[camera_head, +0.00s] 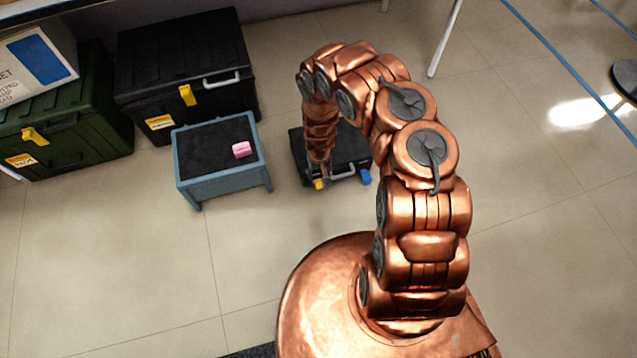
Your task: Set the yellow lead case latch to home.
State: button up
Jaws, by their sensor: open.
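A small black case (350,152) sits on the floor, partly hidden behind my arm. Its front has a yellow latch (319,184) at the left, a silver handle (343,175) in the middle and a blue latch (365,177) at the right. My gripper (318,172) points down at the case's front left, just above or at the yellow latch. It is open, and I cannot tell whether it touches the latch. A large black case (185,58) and a dark green case (75,125) each have a yellow latch too. I cannot read which is the lead case.
A blue-grey stand (190,190) with a dark top bears a pink block (242,149), left of the small case. A white box (38,62) lies on the green case. A white table leg (445,38) stands behind at right. Floor in front and right is clear.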

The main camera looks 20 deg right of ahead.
aim_at(317, 181)
jog(key=shift+f+b, duration=2.85)
jog(key=shift+f, duration=1.1)
grip_shut()
jog(key=shift+w+a+f+g+b, duration=0.1)
jog(key=shift+w+g+b, duration=0.2)
jog(key=shift+b, duration=0.75)
jog(key=g+b, duration=0.1)
jog(key=w+g+b, duration=0.1)
jog(key=b, duration=0.1)
jog(key=shift+a+r, duration=0.1)
jog(key=shift+r, duration=0.2)
jog(key=shift+w+r+g+b, duration=0.2)
jog(key=shift+w+g+b, duration=0.15)
jog(key=shift+g+b, duration=0.35)
jog(key=shift+r, duration=0.15)
